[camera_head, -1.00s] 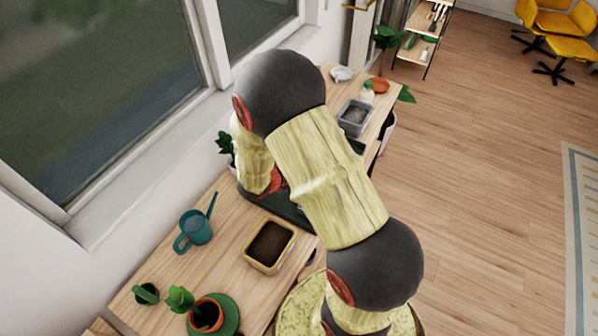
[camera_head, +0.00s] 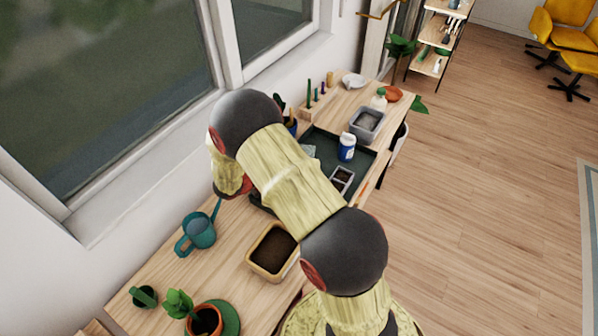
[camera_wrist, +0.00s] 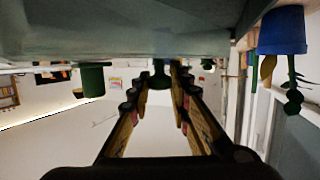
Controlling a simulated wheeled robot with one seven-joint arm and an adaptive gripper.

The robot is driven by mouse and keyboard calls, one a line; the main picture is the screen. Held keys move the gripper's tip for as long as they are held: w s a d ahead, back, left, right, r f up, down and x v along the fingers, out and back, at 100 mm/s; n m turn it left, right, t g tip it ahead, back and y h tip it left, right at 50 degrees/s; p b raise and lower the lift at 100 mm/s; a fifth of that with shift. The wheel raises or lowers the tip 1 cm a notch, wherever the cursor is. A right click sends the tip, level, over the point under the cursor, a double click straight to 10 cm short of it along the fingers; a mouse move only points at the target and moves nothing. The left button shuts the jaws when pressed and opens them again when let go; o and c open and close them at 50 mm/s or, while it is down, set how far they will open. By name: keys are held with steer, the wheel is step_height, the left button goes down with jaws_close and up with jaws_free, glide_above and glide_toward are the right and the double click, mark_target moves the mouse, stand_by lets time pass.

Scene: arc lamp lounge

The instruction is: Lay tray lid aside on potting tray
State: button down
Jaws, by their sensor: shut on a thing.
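The dark green potting tray (camera_head: 370,163) lies on the wooden bench, partly behind my arm in the head view. In the wrist view, seen upside down, my gripper (camera_wrist: 160,74) is shut on a small dark green knob, which seems to belong to the tray lid (camera_wrist: 110,40), a broad grey-green surface across the top. A pale patch at the tray's left edge in the head view may be part of the lid; I cannot tell. My arm hides the gripper in the head view.
A soil-filled box (camera_head: 270,252), a teal watering can (camera_head: 200,231) and potted plants stand on the near bench. A grey bin (camera_head: 367,123) is beyond the tray. A blue pot (camera_wrist: 283,30) is at right in the wrist view. The window wall borders the left.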

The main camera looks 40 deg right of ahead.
steer(key=shift+w+a+f+b, duration=0.15)
steer(key=shift+f+b, duration=0.25)
steer(key=shift+f, duration=0.55)
steer(key=shift+w+d+f+b, duration=0.1)
steer(key=shift+f+b, duration=0.25)
steer(key=shift+f, duration=0.6)
steer(key=shift+f, duration=0.15)
steer(key=c, duration=1.8)
jaws_free()
steer(key=shift+o, duration=0.8)
steer(key=shift+r, duration=0.2)
steer(key=shift+a+r, duration=0.15)
steer(key=shift+a, duration=0.25)
steer(key=p+v, duration=0.3)
steer(key=v, duration=0.8)
